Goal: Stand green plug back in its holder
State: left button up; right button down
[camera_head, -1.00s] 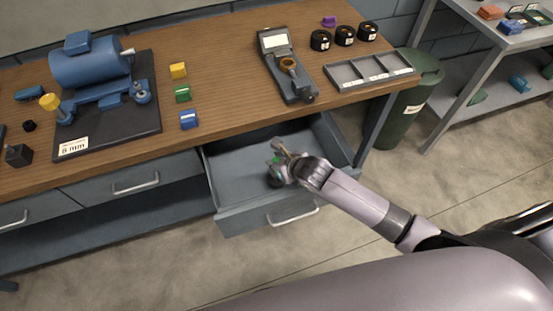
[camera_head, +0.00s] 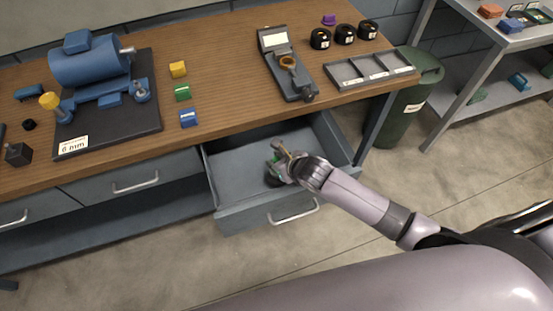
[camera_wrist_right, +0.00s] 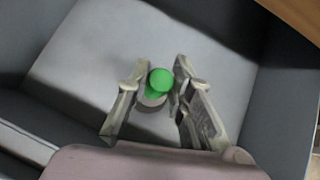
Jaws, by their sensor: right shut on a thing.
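The green plug (camera_wrist_right: 160,81) is between the fingers of my right gripper (camera_wrist_right: 154,98) in the right wrist view, with a round grey part below its green top. My right gripper (camera_head: 273,165) is shut on it, low inside the open drawer (camera_head: 235,168). In the head view the fingers hide most of the plug. My left gripper is not in view.
The wooden bench top (camera_head: 215,65) lies above and behind the drawer. On it are a blue motor on a dark plate (camera_head: 125,125), a grey tool stand (camera_head: 296,85) and a divided tray (camera_head: 372,72). A green bin (camera_head: 415,95) stands at right.

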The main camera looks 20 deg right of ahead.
jog(key=shift+f+b, duration=0.4)
jog(key=shift+f, duration=0.4)
jog(key=c, duration=1.3)
grip_release()
jog(key=shift+c, duration=0.2)
jog(key=shift+s+f, duration=0.1)
notch_tip(320, 180, up, 8)
jog(key=p, duration=0.8)
jog(key=shift+p, duration=0.4)
